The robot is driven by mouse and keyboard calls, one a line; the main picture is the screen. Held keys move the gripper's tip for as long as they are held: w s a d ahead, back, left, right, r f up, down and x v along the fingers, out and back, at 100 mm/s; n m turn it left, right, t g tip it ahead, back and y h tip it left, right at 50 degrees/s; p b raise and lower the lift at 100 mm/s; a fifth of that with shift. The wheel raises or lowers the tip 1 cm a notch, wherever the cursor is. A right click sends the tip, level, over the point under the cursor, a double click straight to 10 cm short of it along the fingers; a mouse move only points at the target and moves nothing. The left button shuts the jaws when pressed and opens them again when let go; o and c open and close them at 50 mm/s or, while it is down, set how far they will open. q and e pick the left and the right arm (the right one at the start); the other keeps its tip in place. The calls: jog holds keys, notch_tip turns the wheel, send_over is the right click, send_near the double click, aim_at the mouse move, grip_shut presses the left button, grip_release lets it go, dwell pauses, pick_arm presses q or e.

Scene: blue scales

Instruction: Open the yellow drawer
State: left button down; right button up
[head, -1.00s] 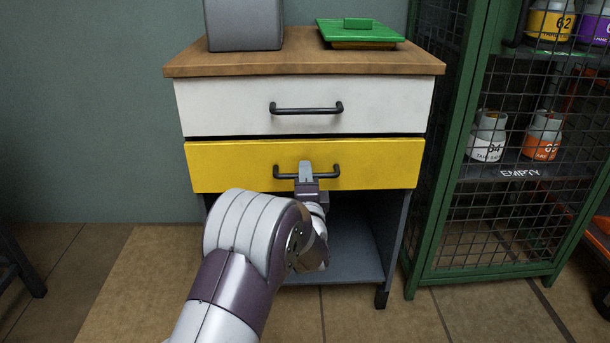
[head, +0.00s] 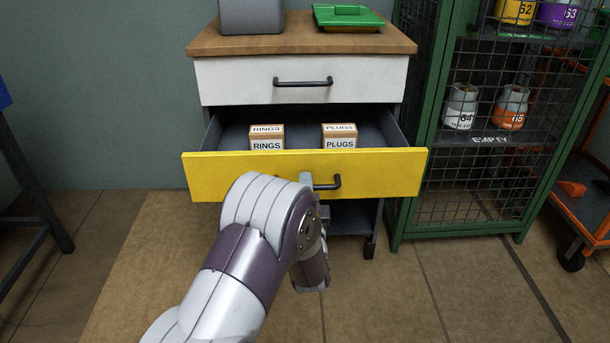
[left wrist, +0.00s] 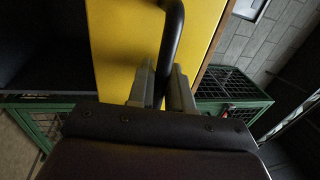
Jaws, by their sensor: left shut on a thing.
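The yellow drawer (head: 380,172) is pulled out of the cabinet in the head view, and its inside shows. Its front fills the upper middle of the left wrist view (left wrist: 125,45). Its black handle (head: 334,184) also shows in the left wrist view (left wrist: 174,40), running down between my fingers. My left gripper (left wrist: 162,88) is shut on this handle. In the head view my left gripper (head: 306,180) is mostly hidden behind my own arm. My right gripper is not in view.
Two small boxes, rings (head: 267,138) and plugs (head: 340,136), stand in the drawer. A shut white drawer (head: 235,82) is above. A green tray (head: 348,17) lies on the wooden top (head: 290,43). A green mesh cage (head: 420,150) stands close on the right.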

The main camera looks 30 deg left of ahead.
pick_arm(q)
jog(key=shift+v, duration=0.9)
jog(key=shift+r, duration=0.15)
jog(key=c, duration=1.2)
grip_release()
jog(key=p+v, duration=0.4)
jog(key=v, duration=0.8)
jog(key=shift+s+d+p, duration=0.1)
jog(key=shift+s+p, duration=0.2)
jog(key=shift+s, duration=0.05)
